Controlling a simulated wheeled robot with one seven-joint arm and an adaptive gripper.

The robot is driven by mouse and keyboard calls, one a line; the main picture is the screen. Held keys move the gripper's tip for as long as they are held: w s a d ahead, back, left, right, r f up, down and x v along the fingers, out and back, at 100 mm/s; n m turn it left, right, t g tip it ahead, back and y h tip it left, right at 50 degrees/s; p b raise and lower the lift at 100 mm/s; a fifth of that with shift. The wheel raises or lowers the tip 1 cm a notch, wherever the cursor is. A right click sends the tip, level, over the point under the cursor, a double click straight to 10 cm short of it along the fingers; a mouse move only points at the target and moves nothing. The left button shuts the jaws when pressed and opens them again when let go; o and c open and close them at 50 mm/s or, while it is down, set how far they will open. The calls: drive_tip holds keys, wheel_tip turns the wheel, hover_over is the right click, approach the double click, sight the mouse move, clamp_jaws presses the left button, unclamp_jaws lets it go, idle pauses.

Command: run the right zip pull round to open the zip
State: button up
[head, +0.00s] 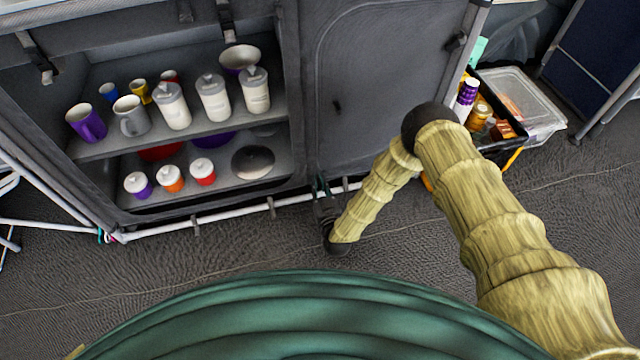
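The right door panel (375,85) of the grey fabric kitchen unit hangs closed, with a seam running round its edge. My gripper (321,184) is low at the panel's bottom left corner, by the post between the two compartments. Its fingers are small and dark here, and I cannot tell if they are open or shut or hold anything. No zip pull can be made out at the fingertips.
The left compartment is open, with cups and white-lidded jars on its upper shelf (110,146) and several small jars below. A white frame tube (230,212) runs along the unit's bottom. A black crate (511,127) and a clear box (540,115) stand right. Bare floor lies in front.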

drive_tip(key=shift+o, duration=1.3)
drive_tip(key=shift+s+a, duration=0.1)
drive_tip(key=shift+a, duration=0.2)
drive_tip(key=shift+d, duration=0.15)
drive_tip(key=shift+d, duration=0.1)
drive_tip(key=v, duration=1.2)
